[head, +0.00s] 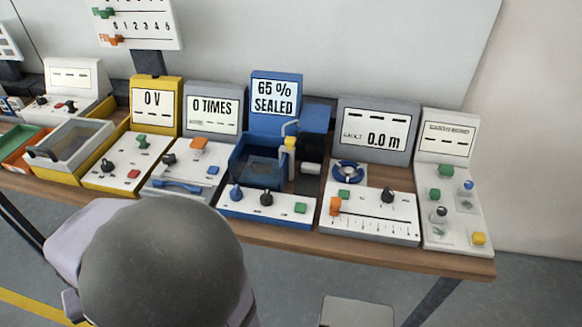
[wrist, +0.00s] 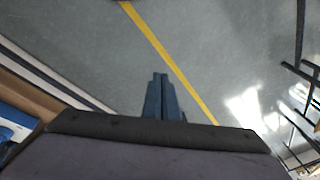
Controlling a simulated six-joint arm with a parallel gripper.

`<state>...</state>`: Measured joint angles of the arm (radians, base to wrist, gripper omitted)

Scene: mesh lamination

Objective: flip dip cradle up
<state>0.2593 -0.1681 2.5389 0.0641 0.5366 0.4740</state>
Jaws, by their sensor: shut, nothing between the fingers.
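My gripper (wrist: 160,78) shows in the wrist view, with its dark blue fingers together and nothing between them. It points over grey floor, away from the table. In the head view my gripper is not seen. A blue station (head: 266,203) with a screen reading 65 % SEALED stands mid-table. It has an open-topped dark blue tank (head: 243,172) and an upright post with a yellow piece (head: 290,144) beside it. No part is labelled as the dip cradle, and I cannot tell which part it is or its position.
The wooden table (head: 400,250) holds a row of stations. A 0 TIMES unit (head: 213,105) with a blue handle (head: 177,187) stands left of the blue station; a 0.0 m unit (head: 377,130) stands right. A grey stool (head: 356,312) is in front. Floor is clear below my gripper.

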